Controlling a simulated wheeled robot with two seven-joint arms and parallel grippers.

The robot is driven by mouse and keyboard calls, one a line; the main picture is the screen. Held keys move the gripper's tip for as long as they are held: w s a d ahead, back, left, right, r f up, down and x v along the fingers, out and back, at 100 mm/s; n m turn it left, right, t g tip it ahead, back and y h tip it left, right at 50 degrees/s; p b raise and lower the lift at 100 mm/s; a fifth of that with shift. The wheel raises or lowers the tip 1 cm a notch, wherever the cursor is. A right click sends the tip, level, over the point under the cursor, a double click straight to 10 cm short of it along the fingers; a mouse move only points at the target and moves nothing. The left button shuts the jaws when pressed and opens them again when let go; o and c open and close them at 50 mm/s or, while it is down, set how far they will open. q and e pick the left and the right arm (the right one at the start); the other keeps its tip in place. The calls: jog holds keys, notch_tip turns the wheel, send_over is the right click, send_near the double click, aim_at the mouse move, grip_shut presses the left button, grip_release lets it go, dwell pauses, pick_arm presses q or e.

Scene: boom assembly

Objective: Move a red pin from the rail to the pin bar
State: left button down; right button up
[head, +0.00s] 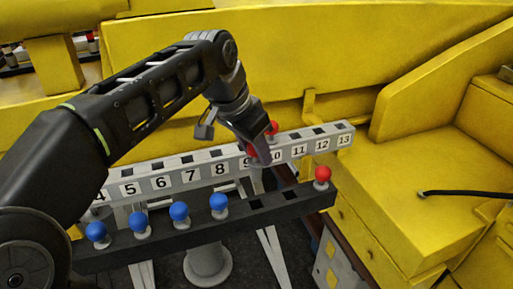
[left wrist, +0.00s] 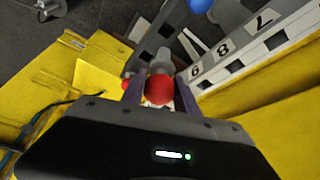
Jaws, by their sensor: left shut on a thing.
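My left gripper (head: 259,154) comes down over the light numbered rail (head: 205,172) near label 9. It is shut on a red pin; the round red head (left wrist: 160,89) shows between the two fingers in the left wrist view. In the head view the fingers partly cover red spots at the gripper, and the pin's lower end is hidden, so I cannot tell whether it sits in a slot. The dark pin bar (head: 178,240) runs in front of the rail. It holds several blue pins (head: 179,212) and one red pin (head: 322,175) at its right end. My right gripper is not in view.
Dark empty slots lie on the bar between the rightmost blue pin (head: 219,203) and the red end pin. Yellow machine walls (head: 300,55) stand close behind and at the right. A black cable (head: 460,194) sticks out at the right. A grey post stands below the bar.

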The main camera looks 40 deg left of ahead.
aim_at(253, 170)
pick_arm(q)
jog(key=shift+f+b, duration=2.6)
jog(key=shift+f, duration=0.7)
jog(key=shift+s+f, duration=0.1)
jog(key=shift+f, duration=0.05)
jog(key=shift+f+b, duration=2.45)
jog(key=shift+f, duration=0.3)
jog(key=c, duration=0.8)
grip_release()
jog(key=shift+c, duration=0.2)
